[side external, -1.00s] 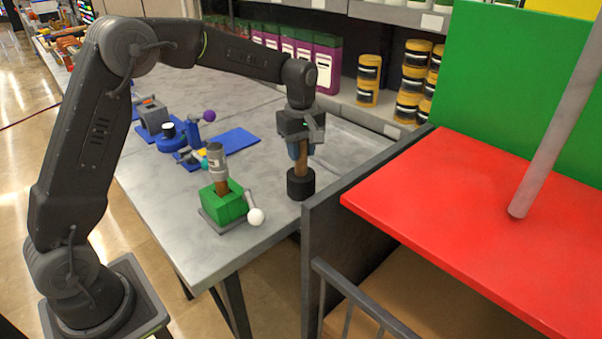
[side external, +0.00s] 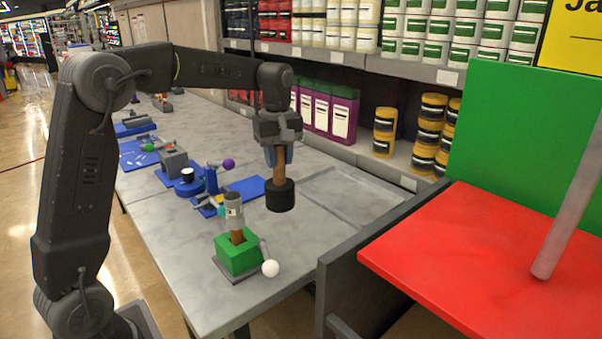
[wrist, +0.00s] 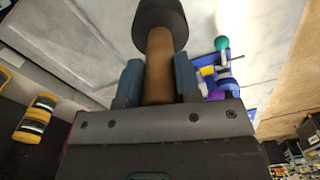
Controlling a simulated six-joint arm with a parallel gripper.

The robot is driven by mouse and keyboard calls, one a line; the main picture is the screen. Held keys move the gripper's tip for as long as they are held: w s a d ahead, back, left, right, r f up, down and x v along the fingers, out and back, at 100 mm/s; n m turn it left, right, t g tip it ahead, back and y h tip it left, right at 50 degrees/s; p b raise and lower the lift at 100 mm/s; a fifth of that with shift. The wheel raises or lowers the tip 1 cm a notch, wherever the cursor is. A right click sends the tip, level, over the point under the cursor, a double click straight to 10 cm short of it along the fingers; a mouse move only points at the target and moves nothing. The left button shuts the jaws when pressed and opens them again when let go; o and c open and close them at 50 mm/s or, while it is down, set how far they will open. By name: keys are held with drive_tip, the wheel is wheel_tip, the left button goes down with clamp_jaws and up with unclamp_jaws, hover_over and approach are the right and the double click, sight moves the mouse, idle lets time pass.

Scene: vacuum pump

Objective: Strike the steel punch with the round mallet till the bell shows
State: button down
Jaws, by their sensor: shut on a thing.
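My gripper (side external: 279,156) is shut on the brown handle of the round mallet (side external: 280,195), whose black head hangs downward. In the wrist view, the blue fingers of my gripper (wrist: 158,80) flank the handle, with the dark mallet head (wrist: 160,22) beyond. The steel punch (side external: 233,205) appears to be the grey cylinder standing upright on a brown part in a green block (side external: 238,257). The mallet head is right of the punch in the side view, a little above its top and apart from it. I cannot make out a bell.
A lever with a white ball (side external: 270,268) sticks out right of the green block. Blue fixtures (side external: 190,187) and a purple ball (side external: 228,164) stand farther back. A red surface (side external: 480,255) with a dark side panel lies to the right. Bare grey tabletop lies behind the mallet.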

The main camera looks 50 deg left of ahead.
sight(270, 182)
drive_tip(key=a+r, duration=0.1)
drive_tip(key=s+r, duration=0.1)
drive_tip(key=shift+s+a+r, duration=0.3)
drive_tip(key=shift+a, duration=0.1)
drive_tip(key=s+d+r, duration=0.3)
drive_tip(key=s+r, duration=0.8)
drive_tip(key=r, duration=0.3)
drive_tip(key=shift+s+d+r, duration=0.35)
drive_tip(key=shift+d, duration=0.05)
drive_tip(key=shift+f, duration=0.2)
drive_tip(key=shift+f, duration=2.35)
